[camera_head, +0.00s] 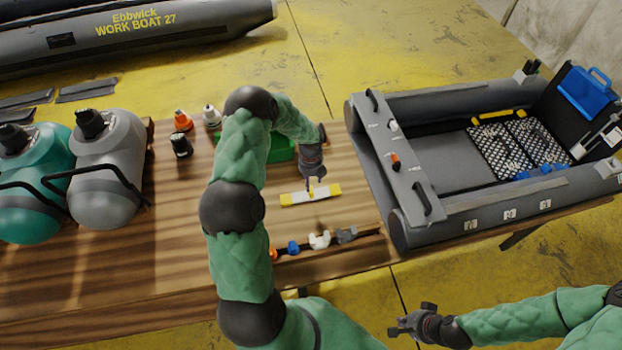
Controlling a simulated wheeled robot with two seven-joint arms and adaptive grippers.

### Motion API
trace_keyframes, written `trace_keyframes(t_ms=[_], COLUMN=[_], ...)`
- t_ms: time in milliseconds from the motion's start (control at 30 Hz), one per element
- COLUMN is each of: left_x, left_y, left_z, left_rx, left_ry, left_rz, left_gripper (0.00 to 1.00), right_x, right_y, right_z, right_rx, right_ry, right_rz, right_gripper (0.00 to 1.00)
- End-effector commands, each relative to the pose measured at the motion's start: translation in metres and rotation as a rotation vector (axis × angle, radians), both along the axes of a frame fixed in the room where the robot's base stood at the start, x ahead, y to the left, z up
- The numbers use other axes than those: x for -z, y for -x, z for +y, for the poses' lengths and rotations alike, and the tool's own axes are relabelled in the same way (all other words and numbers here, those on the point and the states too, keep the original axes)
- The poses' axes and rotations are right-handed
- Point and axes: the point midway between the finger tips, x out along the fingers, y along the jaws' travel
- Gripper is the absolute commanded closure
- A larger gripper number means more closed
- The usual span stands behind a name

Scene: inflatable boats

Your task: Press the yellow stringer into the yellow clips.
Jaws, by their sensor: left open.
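A short bar with yellow ends and a white middle (296,198) lies flat on the wooden table. My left gripper (310,186) points down right above the bar and is open; I cannot tell whether its fingers touch it. A yellow strip (498,117) lies along the far inner side of the small grey boat (440,183). It is too small to tell clips from stringer there. Several blue pieces (522,175) sit along the near inner side. My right gripper (408,324) is low at the front, off the table, apart from everything; its jaws are unclear.
A green tray (281,148) is partly behind my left arm. Small coloured fittings (319,240) line the table's front edge. Valves and caps (182,121) and two large tanks (105,165) stand left. A blue case (586,92) is at the boat's far right end.

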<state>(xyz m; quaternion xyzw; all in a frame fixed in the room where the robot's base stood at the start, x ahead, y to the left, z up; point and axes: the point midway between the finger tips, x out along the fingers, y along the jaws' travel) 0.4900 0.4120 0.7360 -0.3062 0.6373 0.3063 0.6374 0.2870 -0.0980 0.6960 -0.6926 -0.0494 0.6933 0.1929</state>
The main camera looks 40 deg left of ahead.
Motion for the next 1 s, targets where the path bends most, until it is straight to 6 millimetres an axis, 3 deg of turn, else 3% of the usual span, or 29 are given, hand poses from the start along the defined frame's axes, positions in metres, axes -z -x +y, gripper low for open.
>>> trace_keyframes(t_ms=[200,500,933,1000], left_x=[0.034,0.067,0.074,0.074], left_y=[0.0,0.0,0.0,0.0], left_z=[0.0,0.0,0.0,0.0], left_rx=[-0.001,-0.001,-0.001,-0.001], left_ry=[0.001,0.0,0.0,0.0], left_rz=[0.001,0.001,0.0,0.0], left_gripper=[0.49,0.49,0.49,0.69], right_x=[0.028,0.048,0.051,0.051], right_y=[0.0,0.0,0.0,0.0], right_z=[0.0,0.0,0.0,0.0], right_rx=[0.0,0.0,0.0,0.0], right_ry=[0.0,0.0,0.0,0.0], right_rz=[0.0,0.0,0.0,0.0], right_gripper=[0.96,0.96,0.96,0.96])
